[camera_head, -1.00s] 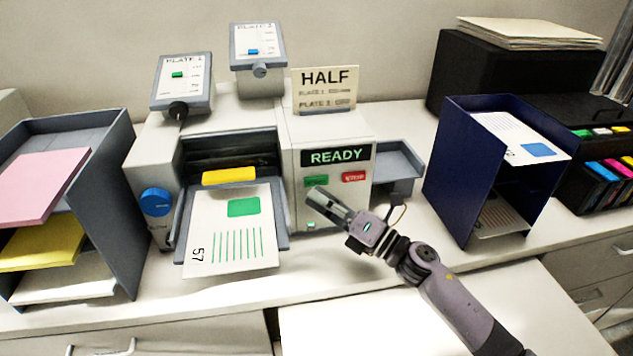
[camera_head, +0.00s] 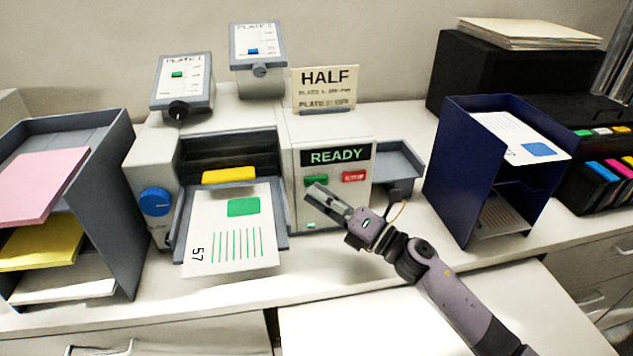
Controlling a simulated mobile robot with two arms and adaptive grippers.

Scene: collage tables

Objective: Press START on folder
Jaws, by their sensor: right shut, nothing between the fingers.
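The folder (camera_head: 302,210) is a pale machine in the middle of the counter. Its display (camera_head: 336,156) reads READY in green. Below the display are a green button (camera_head: 316,181) on the left and a red button (camera_head: 354,176) on the right; their lettering is too small to read surely. A printed sheet (camera_head: 232,248) with a green block and the number 57 lies on the front feed tray (camera_head: 181,245). My right gripper (camera_head: 313,192) is shut and empty, its tips just below the green button; I cannot tell whether they touch the panel. My left gripper is not in view.
A grey rack (camera_head: 117,215) with pink, yellow and white paper stands left. A grey side tray (camera_head: 398,160) and a navy rack (camera_head: 442,185) stand right. A HALF card (camera_head: 325,80) and two dial units (camera_head: 183,88) sit on top.

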